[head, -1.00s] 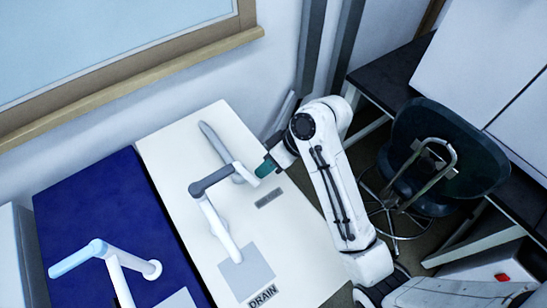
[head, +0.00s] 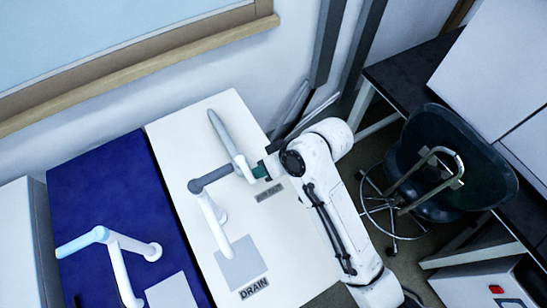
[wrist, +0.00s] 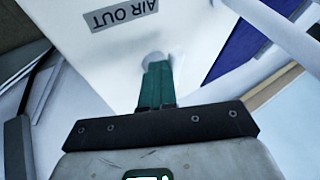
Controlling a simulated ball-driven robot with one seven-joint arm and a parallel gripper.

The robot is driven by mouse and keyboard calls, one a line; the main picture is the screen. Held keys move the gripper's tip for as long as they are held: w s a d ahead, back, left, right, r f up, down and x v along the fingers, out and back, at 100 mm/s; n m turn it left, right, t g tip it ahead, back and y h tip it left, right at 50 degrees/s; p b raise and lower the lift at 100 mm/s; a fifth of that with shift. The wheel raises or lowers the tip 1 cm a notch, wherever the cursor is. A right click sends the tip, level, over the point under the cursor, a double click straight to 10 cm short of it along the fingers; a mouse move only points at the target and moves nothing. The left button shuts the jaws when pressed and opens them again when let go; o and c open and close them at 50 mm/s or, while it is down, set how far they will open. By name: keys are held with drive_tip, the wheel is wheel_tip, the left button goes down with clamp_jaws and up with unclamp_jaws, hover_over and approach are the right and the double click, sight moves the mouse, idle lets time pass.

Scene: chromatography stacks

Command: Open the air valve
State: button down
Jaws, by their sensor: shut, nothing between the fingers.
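The white panel (head: 290,225) carries an "AIR OUT" label, small in the head view (head: 268,192) and upside down in the wrist view (wrist: 120,14). Beside it is a valve with a grey lever (head: 220,130) and a white stem (head: 241,166). My gripper (head: 257,172) is shut and empty, its green fingers beside the lower stem, near the label. In the wrist view the fingertips (wrist: 157,65) overlap a pale round foot (wrist: 154,56) on the panel. I cannot tell whether they touch it. A white bar (wrist: 275,28) crosses the upper right.
A second grey-handled valve (head: 209,181) stands close left, above the "DRAIN" label (head: 254,289). A blue panel (head: 100,195) with a light-blue handle (head: 82,242) lies further left. The wall and window frame (head: 130,65) are behind. A dark chair (head: 440,150) stands right.

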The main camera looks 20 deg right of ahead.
drive_tip(key=shift+s+a, duration=0.2)
drive_tip(key=shift+a, duration=0.25)
drive_tip(key=shift+w+d, duration=0.1)
drive_tip(key=shift+w, duration=0.05)
